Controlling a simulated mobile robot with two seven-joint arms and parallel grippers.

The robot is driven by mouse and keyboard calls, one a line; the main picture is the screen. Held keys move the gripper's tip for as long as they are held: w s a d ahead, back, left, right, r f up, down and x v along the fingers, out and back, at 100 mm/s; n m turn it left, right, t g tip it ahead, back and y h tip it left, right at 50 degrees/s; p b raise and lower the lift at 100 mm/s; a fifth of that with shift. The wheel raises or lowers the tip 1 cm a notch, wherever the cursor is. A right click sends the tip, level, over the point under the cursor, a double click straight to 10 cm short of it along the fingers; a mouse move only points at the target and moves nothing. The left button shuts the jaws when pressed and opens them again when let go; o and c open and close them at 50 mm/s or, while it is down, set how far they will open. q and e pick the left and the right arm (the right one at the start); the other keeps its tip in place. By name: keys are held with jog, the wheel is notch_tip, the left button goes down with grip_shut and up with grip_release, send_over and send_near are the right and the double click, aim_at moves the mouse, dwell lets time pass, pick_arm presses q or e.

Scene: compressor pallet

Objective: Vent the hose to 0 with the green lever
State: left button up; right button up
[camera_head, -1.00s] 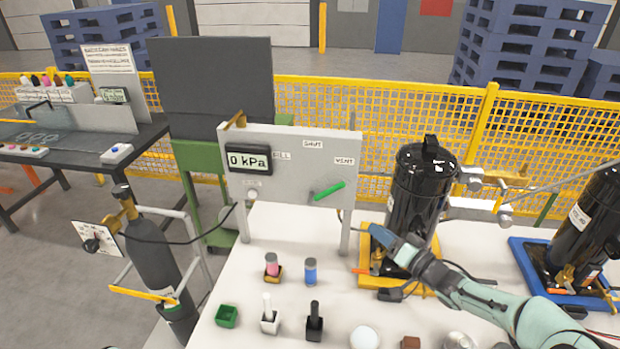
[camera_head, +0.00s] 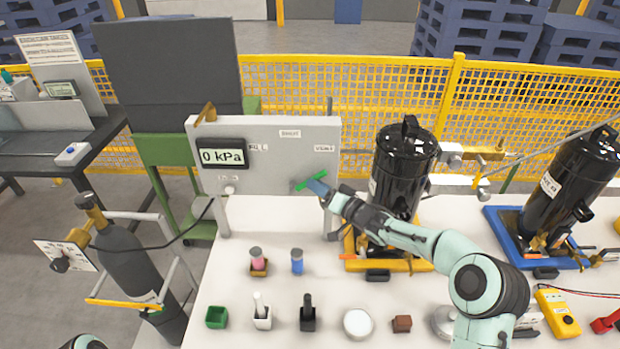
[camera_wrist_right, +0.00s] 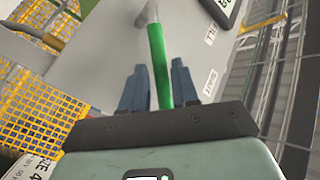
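The green lever (camera_head: 312,181) is on the grey panel (camera_head: 262,135), slanting up to the right, its free end on the VENT label's side. The panel carries FILL, SHUT and VENT labels. The display (camera_head: 221,157) reads 0 kPa. My right gripper (camera_head: 318,186) is at the lever. In the right wrist view the lever (camera_wrist_right: 158,60) runs between the two blue fingers (camera_wrist_right: 159,88), with a gap on each side, so the gripper is open around it. A dark hose (camera_head: 165,240) runs from the gas cylinder (camera_head: 130,262) towards the panel. My left gripper is not in view.
A black compressor (camera_head: 402,165) stands right of the panel, close behind my right arm. Another compressor (camera_head: 570,180) stands on a blue tray at the right. Small items, including a green box (camera_head: 216,317) and a white disc (camera_head: 357,323), line the white table's front.

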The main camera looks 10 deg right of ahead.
jog(key=shift+p+x, duration=0.35)
jog(key=shift+x, duration=1.45)
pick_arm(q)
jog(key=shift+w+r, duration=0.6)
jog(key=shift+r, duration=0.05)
pick_arm(e)
jog(key=shift+s, duration=0.1)
grip_shut()
jog(key=shift+a, duration=0.1)
